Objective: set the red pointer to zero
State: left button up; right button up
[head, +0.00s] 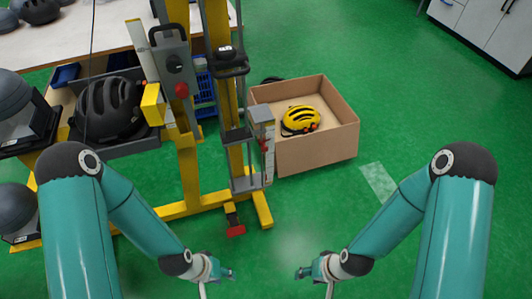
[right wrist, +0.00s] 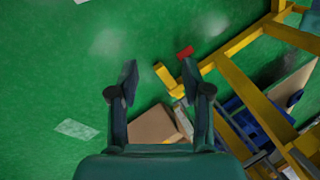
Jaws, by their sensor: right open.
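A small red piece that looks like the pointer (head: 264,146) sits on the side of a narrow upright scale (head: 268,155) on the right of the yellow drop tower (head: 216,30). Its reading is too small to make out. My left gripper (head: 230,273) is low in front of the tower, empty as far as I can see; its opening cannot be told. My right gripper (head: 300,273) is to its right, also well below and apart from the scale. In the right wrist view the right gripper (right wrist: 160,80) has its two fingers apart with nothing between them.
A red knob (head: 181,90) is on the tower's grey unit, and a red pedal (head: 235,230) is at its foot. A cardboard box (head: 318,148) holding a yellow helmet (head: 300,119) stands behind right. Dark helmets (head: 108,106) are at left.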

jog(key=n+t+y+b, duration=0.2)
jog(key=n+t+b, duration=0.4)
jog(key=t+b, duration=2.15)
send_near(265, 150)
jog(key=w+r+g+b, duration=0.1)
jog(key=r+g+b, duration=0.1)
jog(key=g+b, duration=0.1)
jog(key=w+r+g+b, duration=0.2)
jog(key=r+g+b, duration=0.1)
jog(key=g+b, duration=0.1)
jog(key=w+r+g+b, duration=0.1)
jog(key=r+g+b, duration=0.2)
jog(key=g+b, duration=0.1)
jog(key=shift+w+a+b, duration=0.35)
jog(key=shift+b, duration=0.4)
grip_shut()
